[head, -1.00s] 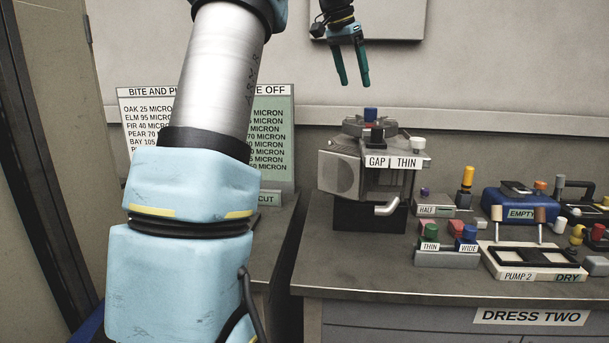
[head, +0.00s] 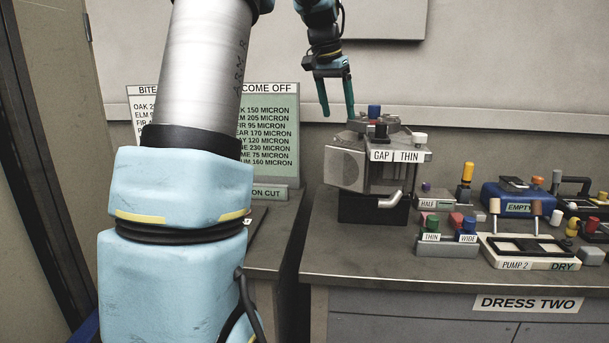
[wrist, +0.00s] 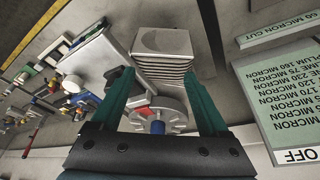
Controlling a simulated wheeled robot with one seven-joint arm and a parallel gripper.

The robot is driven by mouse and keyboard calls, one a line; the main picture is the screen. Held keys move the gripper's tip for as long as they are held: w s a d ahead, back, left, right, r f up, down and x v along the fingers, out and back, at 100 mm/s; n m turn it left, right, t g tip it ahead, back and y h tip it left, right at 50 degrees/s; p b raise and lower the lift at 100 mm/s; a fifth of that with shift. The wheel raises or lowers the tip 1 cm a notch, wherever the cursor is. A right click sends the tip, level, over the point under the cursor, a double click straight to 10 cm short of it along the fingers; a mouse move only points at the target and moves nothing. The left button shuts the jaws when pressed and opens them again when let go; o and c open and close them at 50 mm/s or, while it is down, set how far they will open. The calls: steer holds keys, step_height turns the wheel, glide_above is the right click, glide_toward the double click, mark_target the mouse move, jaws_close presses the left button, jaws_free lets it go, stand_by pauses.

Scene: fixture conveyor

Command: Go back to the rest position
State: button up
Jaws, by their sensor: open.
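My gripper (head: 337,97) is open and empty, with its teal fingers pointing down. In the head view it hangs above and a little left of the grey machine labelled GAP and THIN (head: 345,168), which has a blue knob (head: 374,111) on top. In the wrist view my gripper (wrist: 163,90) shows both fingers wide apart. The machine's finned body (wrist: 163,62) and the blue knob (wrist: 157,127) show between and beneath them. I see no contact between fingers and machine.
A bench (head: 350,270) marked DRESS TWO holds the THIN and WIDE button block (head: 446,248), the PUMP 2 tray (head: 520,264) and a blue EMPTY box (head: 497,200). A green micron board (head: 270,130) stands at left, partly behind my arm.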

steer(key=s+a+f+n, duration=0.2)
steer(key=s+a+f, duration=0.3)
steer(key=s+f, duration=0.3)
steer(key=s+a+f+n+y, duration=0.1)
steer(key=s+a+f+n, duration=0.1)
steer(key=s+a+f, duration=0.3)
steer(key=s+a+f+n+g+y, duration=0.1)
steer(key=s+a+f, duration=0.3)
steer(key=s+f, duration=0.7)
steer(key=shift+s+a+n, duration=0.4)
steer(key=shift+s+n, duration=0.3)
steer(key=shift+n, duration=0.2)
